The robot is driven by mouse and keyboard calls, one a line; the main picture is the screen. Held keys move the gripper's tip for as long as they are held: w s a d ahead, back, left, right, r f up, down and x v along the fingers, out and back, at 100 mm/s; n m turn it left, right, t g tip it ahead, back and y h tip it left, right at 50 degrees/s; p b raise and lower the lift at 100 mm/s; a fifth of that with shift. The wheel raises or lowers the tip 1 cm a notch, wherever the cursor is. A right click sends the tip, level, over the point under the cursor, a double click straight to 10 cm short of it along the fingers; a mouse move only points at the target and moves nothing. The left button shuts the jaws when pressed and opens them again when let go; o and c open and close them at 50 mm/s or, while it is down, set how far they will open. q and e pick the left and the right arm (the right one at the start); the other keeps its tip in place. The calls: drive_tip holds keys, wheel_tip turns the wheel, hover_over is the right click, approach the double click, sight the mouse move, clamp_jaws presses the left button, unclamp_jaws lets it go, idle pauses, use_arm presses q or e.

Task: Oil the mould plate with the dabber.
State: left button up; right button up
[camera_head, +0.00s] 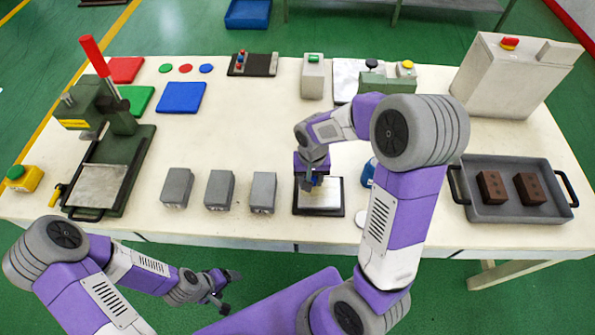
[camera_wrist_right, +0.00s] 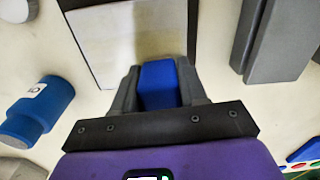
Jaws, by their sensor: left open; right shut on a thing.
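The mould plate (camera_head: 322,196) is a pale square plate in a dark frame at the middle front of the table. It also shows in the right wrist view (camera_wrist_right: 125,45). My right gripper (camera_head: 308,183) is over the plate's left part, pointing down. In the right wrist view it is shut on the blue dabber (camera_wrist_right: 159,84), whose end is at the plate's edge in the picture. I cannot tell whether the dabber touches the plate. My left gripper (camera_head: 221,293) is open and empty, in front of the table's front edge and low.
A blue bottle (camera_wrist_right: 38,112) lies or stands beside the plate, partly behind my right arm in the head view. Several grey blocks (camera_head: 220,189) stand left of the plate. A press (camera_head: 105,150) is at far left, a grey tray (camera_head: 512,211) with brown blocks at right.

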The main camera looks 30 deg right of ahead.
drive_tip(key=shift+w+a, duration=0.3)
drive_tip(key=shift+a, duration=0.25)
drive_tip(key=shift+w+a, duration=0.25)
drive_tip(key=shift+a, duration=0.3)
drive_tip(key=shift+w+a+r, duration=0.15)
drive_tip(key=shift+a, duration=0.1)
wheel_tip(320, 180, up, 3)
drive_tip(key=shift+d+r+p, duration=0.1)
drive_tip(key=shift+r+p, duration=0.1)
drive_tip(key=shift+p, duration=0.95)
use_arm(q)
wheel_tip(320, 180, up, 6)
drive_tip(key=w+p, duration=0.1)
drive_tip(key=p, duration=0.2)
drive_tip(key=shift+p, duration=0.3)
use_arm(e)
drive_tip(key=shift+r, duration=2.25)
use_arm(q)
drive_tip(key=shift+d, duration=0.1)
